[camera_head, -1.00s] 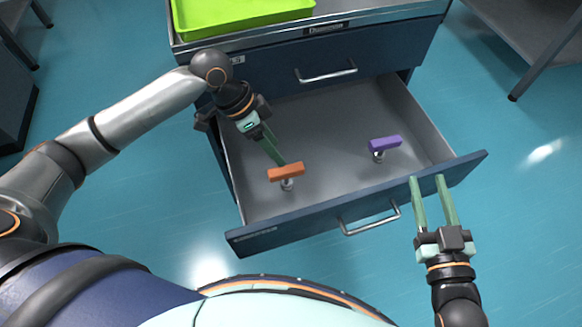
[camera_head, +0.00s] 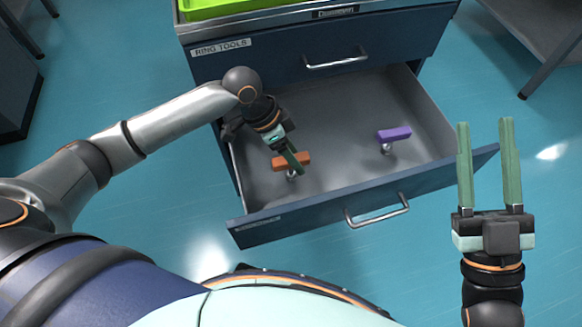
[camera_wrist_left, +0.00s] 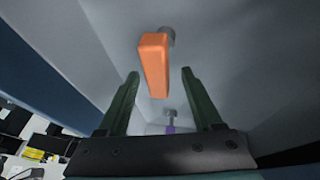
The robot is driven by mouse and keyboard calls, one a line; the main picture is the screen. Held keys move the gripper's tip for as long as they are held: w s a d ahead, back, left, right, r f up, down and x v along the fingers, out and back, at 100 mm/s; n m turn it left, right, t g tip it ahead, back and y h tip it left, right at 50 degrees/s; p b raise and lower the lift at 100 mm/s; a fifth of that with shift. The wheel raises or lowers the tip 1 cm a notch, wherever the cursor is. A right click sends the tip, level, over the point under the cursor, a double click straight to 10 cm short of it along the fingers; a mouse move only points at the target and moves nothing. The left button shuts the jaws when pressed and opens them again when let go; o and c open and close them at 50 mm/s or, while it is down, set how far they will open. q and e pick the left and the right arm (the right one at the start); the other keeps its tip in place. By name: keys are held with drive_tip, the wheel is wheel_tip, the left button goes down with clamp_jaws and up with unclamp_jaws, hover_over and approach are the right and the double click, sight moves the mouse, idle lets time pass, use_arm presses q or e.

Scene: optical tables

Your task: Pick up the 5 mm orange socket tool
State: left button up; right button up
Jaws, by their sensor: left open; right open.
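The orange socket tool (camera_head: 290,161) stands in the open drawer (camera_head: 335,108), its orange bar handle on top of a short metal shaft. In the left wrist view the orange handle (camera_wrist_left: 155,62) shows just beyond and between the fingertips. My left gripper (camera_head: 296,164) reaches down into the drawer beside the orange tool; its fingers (camera_wrist_left: 158,75) are open, with nothing held. A purple-handled tool (camera_head: 394,134) stands further right in the drawer. My right gripper (camera_head: 484,125) is open and empty, outside the drawer to the right.
The drawer's front panel with its handle (camera_head: 377,212) faces me. A closed drawer labelled RING TOOLS (camera_head: 222,47) is above, with a green tray (camera_head: 225,7) on top. The drawer floor around the two tools is clear.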

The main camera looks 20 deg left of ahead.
use_arm(q)
drive_tip(key=b+x, duration=0.1)
drive_tip(key=x, duration=0.1)
drive_tip(key=shift+s+d+f, duration=0.1)
drive_tip(key=shift+f, duration=0.15)
drive_tip(key=shift+d+f+b, duration=0.2)
drive_tip(key=shift+f+b, duration=0.1)
drive_tip(key=shift+f, duration=0.2)
drive_tip(key=shift+d+f, duration=0.25)
drive_tip(key=shift+f, duration=0.2)
use_arm(e)
drive_tip(key=s+r+n+y, duration=0.2)
drive_tip(key=y, duration=0.1)
drive_tip(key=s+r+n+y, duration=0.1)
drive_tip(key=shift+s+a+r+y, duration=0.25)
drive_tip(key=shift+s+a+y, duration=0.1)
drive_tip(key=shift+y, duration=0.05)
use_arm(q)
drive_tip(key=shift+c, duration=0.2)
clamp_jaws()
